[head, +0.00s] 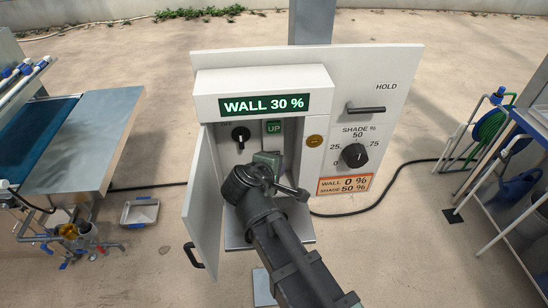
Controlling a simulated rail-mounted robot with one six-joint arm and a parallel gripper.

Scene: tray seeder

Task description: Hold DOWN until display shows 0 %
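The green display (264,105) on the white control box reads WALL 30 %. The green UP button (274,127) shows inside the open recess below it. The DOWN button is not visible; my arm and gripper cover the area under UP. My gripper (268,164) is at the recess, just below the UP button. Its fingertips are hidden, so I cannot tell whether they touch a button or are open or shut. An orange label (344,185) reads WALL 0 % and SHADE 50 %.
The box door (201,215) hangs open at left. A table (92,135) stands left and a rack (497,200) right.

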